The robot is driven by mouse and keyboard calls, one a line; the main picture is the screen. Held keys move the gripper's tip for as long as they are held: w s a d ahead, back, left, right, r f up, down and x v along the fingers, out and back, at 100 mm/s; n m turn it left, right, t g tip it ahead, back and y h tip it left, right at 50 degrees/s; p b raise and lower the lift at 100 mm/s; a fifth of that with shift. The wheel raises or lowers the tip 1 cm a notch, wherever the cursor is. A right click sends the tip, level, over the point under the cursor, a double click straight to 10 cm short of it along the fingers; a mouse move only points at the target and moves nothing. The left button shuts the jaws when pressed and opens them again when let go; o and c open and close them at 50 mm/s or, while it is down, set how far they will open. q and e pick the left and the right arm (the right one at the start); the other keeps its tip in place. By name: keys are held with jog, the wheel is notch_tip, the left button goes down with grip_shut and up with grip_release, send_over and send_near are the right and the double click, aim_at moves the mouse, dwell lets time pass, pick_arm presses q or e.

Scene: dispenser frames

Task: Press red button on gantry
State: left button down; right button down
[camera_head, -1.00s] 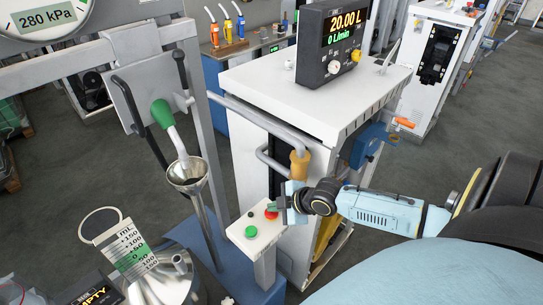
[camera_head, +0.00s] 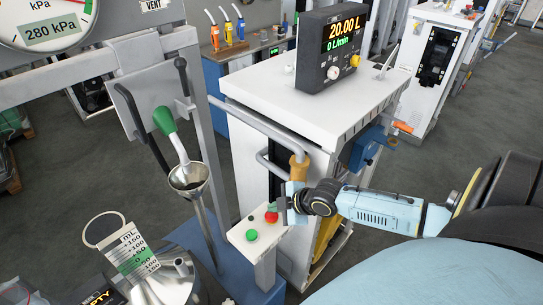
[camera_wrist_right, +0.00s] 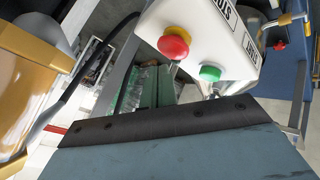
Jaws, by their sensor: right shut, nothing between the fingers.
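The red button (camera_head: 271,214) sits on a white control box on a post, beside a green button (camera_head: 251,235). In the right wrist view the red button (camera_wrist_right: 174,42) is a red mushroom head with a yellow collar, left of the green button (camera_wrist_right: 210,73). My right gripper (camera_head: 287,205) is shut and empty, just right of the red button in the head view. A small gap seems to show between them; contact is hard to judge. The left gripper does not show.
A white dispenser cabinet (camera_head: 285,85) with a display (camera_head: 332,48) stands behind the box. An orange-brown nozzle (camera_head: 299,167) hangs close above my right gripper. A metal funnel (camera_head: 188,178) and a green-handled nozzle (camera_head: 165,120) stand to the left.

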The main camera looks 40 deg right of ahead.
aim_at(275, 216)
notch_tip(275, 216, up, 5)
jog(key=p, duration=0.5)
dwell(0.4)
dwell(0.5)
